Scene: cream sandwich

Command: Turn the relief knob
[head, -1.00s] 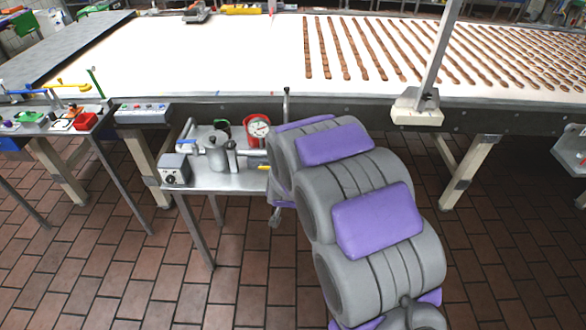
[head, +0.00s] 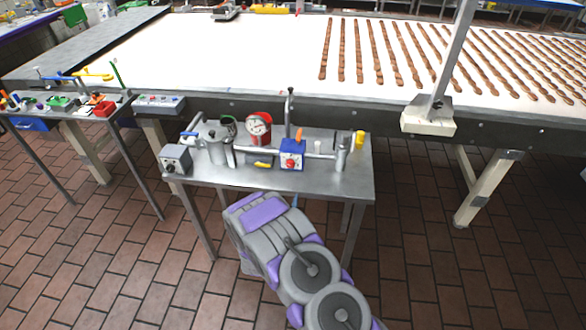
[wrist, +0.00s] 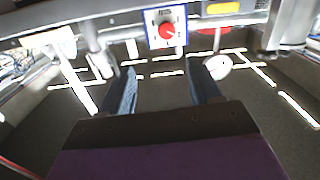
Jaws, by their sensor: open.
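A red round knob (head: 290,163) sits on the white front plate of a small blue box (head: 292,149) on the steel side table. It is the likely relief knob; I can read no label. In the wrist view the red knob (wrist: 167,31) is at the top centre, ahead of the fingertips and apart from them. My gripper (wrist: 161,70) is open, with nothing between its two dark fingers.
The steel table (head: 330,182) also holds a grey box with a black knob (head: 175,160), a metal pot (head: 213,145), a red-rimmed gauge (head: 259,126) and a yellow-topped fitting (head: 359,140). The conveyor (head: 230,60) stands behind. The floor in front is open.

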